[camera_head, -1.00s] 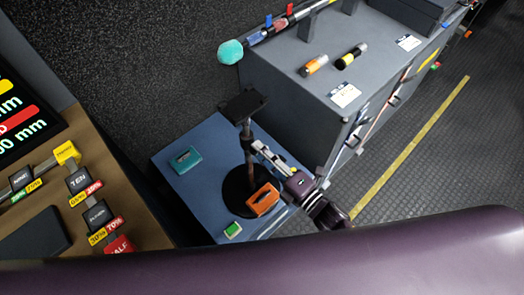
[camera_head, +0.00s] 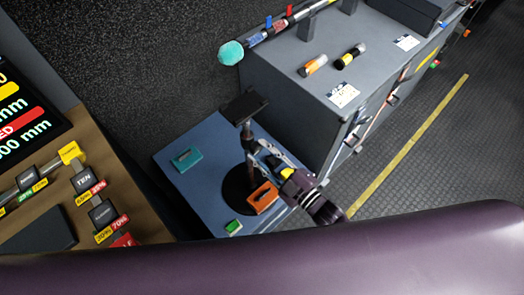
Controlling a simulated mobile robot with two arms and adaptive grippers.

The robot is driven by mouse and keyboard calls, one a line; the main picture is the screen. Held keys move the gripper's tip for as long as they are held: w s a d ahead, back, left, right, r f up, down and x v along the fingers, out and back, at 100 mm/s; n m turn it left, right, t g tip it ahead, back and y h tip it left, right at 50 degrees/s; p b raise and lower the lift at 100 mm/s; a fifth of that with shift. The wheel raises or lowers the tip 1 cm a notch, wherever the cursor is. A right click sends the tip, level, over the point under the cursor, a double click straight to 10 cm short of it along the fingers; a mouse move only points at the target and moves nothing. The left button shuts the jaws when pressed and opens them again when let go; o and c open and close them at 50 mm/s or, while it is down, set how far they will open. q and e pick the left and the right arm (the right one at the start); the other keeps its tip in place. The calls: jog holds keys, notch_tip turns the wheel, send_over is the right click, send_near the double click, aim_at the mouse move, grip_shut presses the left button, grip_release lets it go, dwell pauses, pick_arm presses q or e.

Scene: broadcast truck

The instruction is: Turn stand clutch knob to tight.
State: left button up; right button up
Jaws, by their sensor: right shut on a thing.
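The stand (camera_head: 247,133) has a dark flat top plate, a brown post and a round black base (camera_head: 237,185). It stands upright on a blue table (camera_head: 196,215). My right gripper (camera_head: 264,153) reaches in from the lower right, with its fingertips at the right side of the post, about mid-height. It is shut on the stand's clutch knob, which is small and mostly hidden by the fingers, so its turn position cannot be read. My left gripper is out of view.
A teal box (camera_head: 186,158), an orange box (camera_head: 262,197) and a green block (camera_head: 233,226) lie around the base. A grey cabinet (camera_head: 285,90) stands close behind at right, with microphones on top. A labelled console (camera_head: 45,215) fills the left. Floor at right is clear.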

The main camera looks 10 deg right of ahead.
jog(key=shift+m, duration=0.8)
jog(key=shift+f, duration=0.1)
jog(key=o, duration=1.1)
jog(key=shift+o, duration=0.2)
jog(key=v, duration=1.2)
